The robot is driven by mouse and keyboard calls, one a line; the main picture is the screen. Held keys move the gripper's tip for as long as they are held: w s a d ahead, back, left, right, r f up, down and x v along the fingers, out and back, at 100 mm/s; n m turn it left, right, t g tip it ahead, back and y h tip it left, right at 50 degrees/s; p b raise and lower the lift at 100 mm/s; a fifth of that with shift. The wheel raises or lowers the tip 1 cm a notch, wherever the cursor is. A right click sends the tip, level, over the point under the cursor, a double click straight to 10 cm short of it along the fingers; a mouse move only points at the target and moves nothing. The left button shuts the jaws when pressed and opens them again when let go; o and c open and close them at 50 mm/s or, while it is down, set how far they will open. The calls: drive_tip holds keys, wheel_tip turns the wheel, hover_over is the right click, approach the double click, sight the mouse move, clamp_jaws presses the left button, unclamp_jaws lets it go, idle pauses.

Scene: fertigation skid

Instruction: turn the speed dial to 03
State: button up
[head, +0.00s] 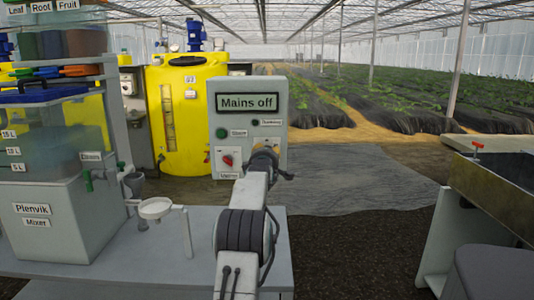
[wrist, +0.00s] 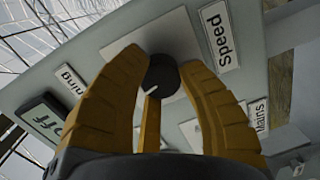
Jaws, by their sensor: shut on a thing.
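The speed dial (wrist: 162,76) is a dark round knob with a white pointer line. In the wrist view it sits between the yellow fingers of my gripper (wrist: 160,82), which are shut on it from both sides. The pointer line aims towards the lower left of that view. I can read no numbers around the dial; the fingers cover part of its plate. The Speed label (wrist: 219,36) is to its right. In the head view my gripper (head: 265,158) is at the front of the grey control box (head: 277,85), and the dial is hidden behind it.
The box's display (head: 247,102) reads "Mains off". A red Mains switch (head: 227,160) is close left of my gripper in the head view, with small round buttons above. The Plenvik mixer (head: 62,200) stands left, a yellow tank (head: 185,125) behind, a metal trough (head: 495,185) right.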

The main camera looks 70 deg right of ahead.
drive_tip(key=shift+w+r, duration=0.1)
drive_tip(key=o, duration=1.2)
drive_tip(key=shift+v, duration=6)
drive_tip(key=shift+o, duration=0.3)
